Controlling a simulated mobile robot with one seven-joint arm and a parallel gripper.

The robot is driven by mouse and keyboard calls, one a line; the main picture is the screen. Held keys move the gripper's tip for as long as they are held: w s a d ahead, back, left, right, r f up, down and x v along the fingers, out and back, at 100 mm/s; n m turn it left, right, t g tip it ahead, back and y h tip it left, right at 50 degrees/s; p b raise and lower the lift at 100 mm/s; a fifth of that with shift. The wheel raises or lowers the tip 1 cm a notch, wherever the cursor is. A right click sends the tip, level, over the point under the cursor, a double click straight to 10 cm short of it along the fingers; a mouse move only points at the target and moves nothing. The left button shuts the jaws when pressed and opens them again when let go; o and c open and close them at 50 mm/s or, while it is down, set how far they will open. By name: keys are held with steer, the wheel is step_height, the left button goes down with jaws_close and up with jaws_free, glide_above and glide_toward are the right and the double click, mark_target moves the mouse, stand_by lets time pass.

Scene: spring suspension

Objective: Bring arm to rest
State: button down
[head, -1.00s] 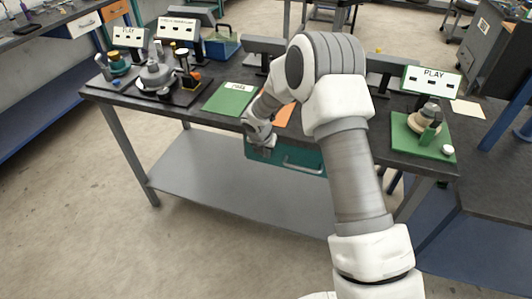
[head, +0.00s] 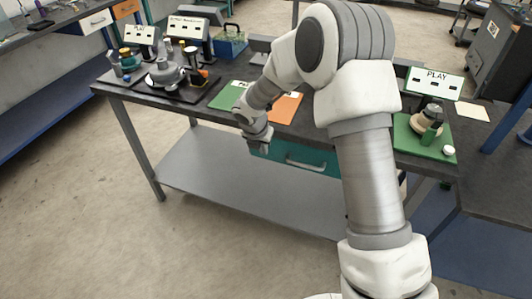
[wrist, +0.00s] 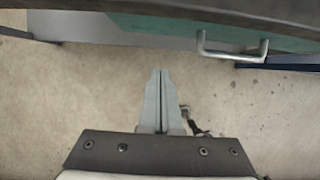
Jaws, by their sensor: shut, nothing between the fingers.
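My white and grey arm rises at the right of centre in the head view and bends over toward the bench. My gripper (head: 262,146) hangs in front of the bench's front edge, a little left of the teal drawer (head: 280,152). In the wrist view my gripper (wrist: 161,75) has its two grey fingers together with nothing between them. It points down over bare floor, and the drawer's handle (wrist: 232,52) is at the upper right, apart from the fingers.
The dark workbench (head: 135,97) carries a green mat (head: 228,95), an orange mat (head: 285,107) and a grey assembly (head: 165,72) at left. A green board (head: 407,139) with stacked parts is at right. A lower shelf (head: 235,185) sits beneath. The floor (head: 90,220) in front is clear.

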steer(key=shift+v, duration=1.45)
steer(key=s+d+r+m+p, duration=0.1)
steer(key=s+d+r+m, duration=0.35)
steer(key=r, duration=0.25)
steer(key=s+d+r+m, duration=0.3)
steer(key=r+m, duration=0.2)
steer(key=r, duration=0.1)
steer(key=s+d+r+m+p, duration=0.1)
steer(key=s+d+r+m, duration=0.3)
steer(key=r, duration=0.3)
steer(key=s+d+r+m+p, duration=0.1)
steer(key=s+d+r+m, duration=0.1)
steer(key=s+m, duration=0.7)
steer(key=s+d+r+m+t+y, duration=0.1)
steer(key=s+d+r+m, duration=0.1)
steer(key=s+r+m, duration=0.3)
steer(key=shift+s+m+y+p, duration=0.3)
steer(key=shift+s+m+p, duration=0.1)
steer(key=shift+s+m, duration=2.15)
steer(key=shift+s+r+n, duration=0.1)
steer(key=shift+s+n, duration=0.15)
steer(key=shift+n, duration=0.05)
